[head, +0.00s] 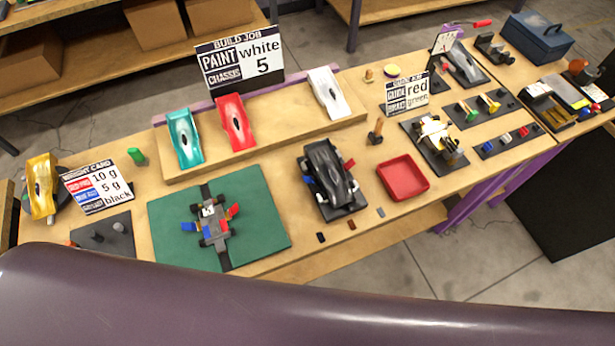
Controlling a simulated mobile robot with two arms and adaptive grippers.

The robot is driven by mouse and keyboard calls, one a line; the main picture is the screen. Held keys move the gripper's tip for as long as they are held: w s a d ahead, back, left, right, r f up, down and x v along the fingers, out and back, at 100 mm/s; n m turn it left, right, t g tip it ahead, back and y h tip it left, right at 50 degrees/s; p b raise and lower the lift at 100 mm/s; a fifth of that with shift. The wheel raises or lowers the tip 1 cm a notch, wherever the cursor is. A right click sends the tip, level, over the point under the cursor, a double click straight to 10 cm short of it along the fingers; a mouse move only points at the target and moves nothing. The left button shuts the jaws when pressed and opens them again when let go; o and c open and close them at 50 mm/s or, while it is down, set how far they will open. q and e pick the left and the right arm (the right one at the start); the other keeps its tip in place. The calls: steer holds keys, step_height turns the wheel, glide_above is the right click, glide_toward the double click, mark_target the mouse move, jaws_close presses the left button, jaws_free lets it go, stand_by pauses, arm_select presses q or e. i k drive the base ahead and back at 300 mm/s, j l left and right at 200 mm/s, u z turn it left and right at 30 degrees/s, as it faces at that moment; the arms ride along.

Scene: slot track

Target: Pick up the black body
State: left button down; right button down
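The black body (332,170) is a glossy black car shell near the middle of the table. It sits on a dark stand or base, with red and white parts showing at its sides. I cannot tell whether it is fixed to what lies under it. Neither of my grippers shows in the head view. A large dark purple-grey surface fills the bottom of the view and hides the table's front left.
A green mat (267,232) with a bare chassis (211,222) lies left of the body. A red tray (403,178) stands close on its right. Behind, a raised shelf holds teal (184,138), red (235,122) and white (328,93) bodies. Sign cards stand upright nearby.

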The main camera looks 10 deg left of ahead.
mark_target(327, 168)
steer(key=k+l+u, duration=0.1)
steer(key=l, duration=0.25)
steer(key=k+l+u, duration=0.15)
steer(key=l, duration=0.2)
steer(key=l+u, duration=0.1)
steer(key=l, duration=0.25)
steer(key=k+l+u, duration=0.1)
steer(key=l, duration=0.25)
steer(key=k, duration=0.1)
